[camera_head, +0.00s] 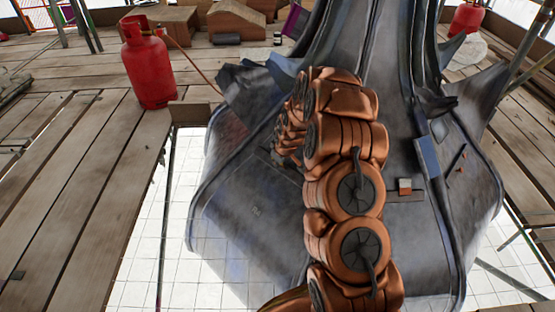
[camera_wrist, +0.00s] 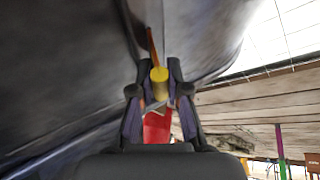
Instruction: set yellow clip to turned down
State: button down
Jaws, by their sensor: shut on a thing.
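The yellow clip (camera_wrist: 159,74) shows in the wrist view as a short, rounded yellow piece close to the dark metal of the spire (camera_wrist: 70,70). My gripper (camera_wrist: 160,88) is shut on it, with one dark finger on each side. A thin orange strip (camera_wrist: 152,45) rises just above the clip; I cannot tell whether it belongs to it. The clip's lower part is hidden between the fingers, and which way it is turned is unclear. In the head view my copper arm covers the gripper and the clip.
The grey spire (camera_head: 250,210) with pointed leaves fills the middle. A red gas bottle (camera_head: 150,65) with a hose stands on the plank deck (camera_head: 80,180) at left. Another red bottle (camera_head: 467,18) is at far right. A small orange-and-white block (camera_head: 404,186) sits right of my arm.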

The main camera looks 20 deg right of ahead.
jog(key=shift+w+d+r+y, duration=0.1)
jog(key=shift+w+y, duration=0.1)
jog(key=shift+y, duration=0.2)
jog(key=shift+d, duration=0.1)
jog(key=y+b, duration=0.1)
jog(key=b, duration=0.1)
jog(key=d+g+y+b, duration=0.1)
jog(key=b, duration=0.2)
jog(key=m+g+y+b, duration=0.1)
jog(key=b, duration=0.2)
jog(key=shift+w+d+y, duration=0.3)
jog(key=shift+d+y, duration=0.1)
jog(key=shift+w+d+y+b, duration=0.15)
jog(key=shift+d+y+b, duration=0.25)
jog(key=shift+y+b, duration=0.35)
jog(key=shift+d+m+g+y+b, duration=0.2)
jog(key=shift+m+g+y+b, duration=0.15)
jog(key=shift+y, duration=0.2)
jog(key=shift+w+d+y, duration=0.1)
jog(key=shift+y, duration=0.2)
jog(key=c, duration=1.1)
grip_release()
jog(key=shift+c, duration=0.2)
jog(key=shift+d, duration=0.1)
